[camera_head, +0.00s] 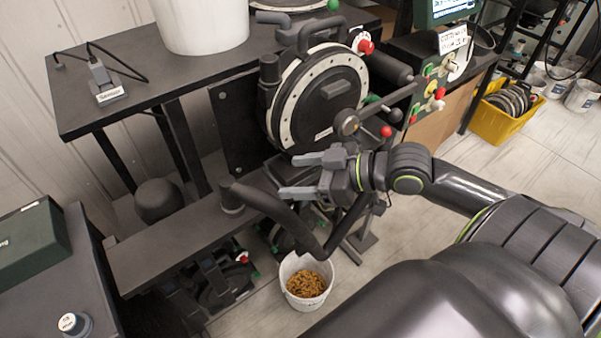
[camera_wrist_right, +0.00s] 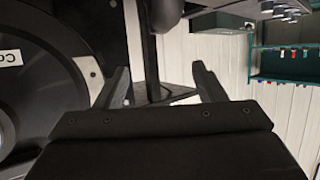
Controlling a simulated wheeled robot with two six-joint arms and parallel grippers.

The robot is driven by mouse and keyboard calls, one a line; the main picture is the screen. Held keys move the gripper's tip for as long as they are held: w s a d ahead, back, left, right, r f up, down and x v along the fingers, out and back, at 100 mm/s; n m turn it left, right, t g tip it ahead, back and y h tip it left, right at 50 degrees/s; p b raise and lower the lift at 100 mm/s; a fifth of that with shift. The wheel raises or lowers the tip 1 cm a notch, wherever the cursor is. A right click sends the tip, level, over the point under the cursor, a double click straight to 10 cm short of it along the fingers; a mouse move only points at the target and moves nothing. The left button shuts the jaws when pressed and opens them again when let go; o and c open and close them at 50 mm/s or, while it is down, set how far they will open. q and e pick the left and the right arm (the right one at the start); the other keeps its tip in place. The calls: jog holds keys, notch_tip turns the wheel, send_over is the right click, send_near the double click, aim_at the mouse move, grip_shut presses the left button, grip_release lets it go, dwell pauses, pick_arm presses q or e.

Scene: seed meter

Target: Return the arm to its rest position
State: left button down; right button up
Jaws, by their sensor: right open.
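My right gripper (camera_head: 305,175) is open and empty in the head view. It points left, in front of and below the round seed meter (camera_head: 318,100), a black disc with a pale studded rim. The right arm (camera_head: 470,190) reaches in from the right side. In the right wrist view the two fingers (camera_wrist_right: 160,88) stand apart with nothing between them, and part of the dark meter disc (camera_wrist_right: 35,110) fills the left side. I cannot tell from the head view whether the gripper touches the machine. My left gripper is not in view.
A black curved tube (camera_head: 285,215) runs close below the gripper. A white bucket of orange-brown seed (camera_head: 287,268) stands on the floor beneath. A control panel with coloured knobs (camera_head: 430,90) is at right. A yellow crate (camera_head: 490,122) stands behind.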

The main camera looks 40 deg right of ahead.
dwell(0.5)
jog(key=s+d+f+m+g+h, duration=0.2)
jog(key=s+f+m+g+h, duration=0.25)
jog(key=s+f, duration=0.5)
jog(key=s+d+f+m+g+h, duration=0.35)
jog(key=s+f+h, duration=0.35)
jog(key=f, duration=0.4)
notch_tip(320, 180, down, 26)
jog(key=d+y, duration=0.1)
jog(key=y, duration=0.1)
jog(key=s+a+f+g, duration=0.1)
jog(key=s+f, duration=1.3)
jog(key=s, duration=0.1)
jog(key=shift+f+g, duration=0.15)
jog(key=shift+g, duration=0.15)
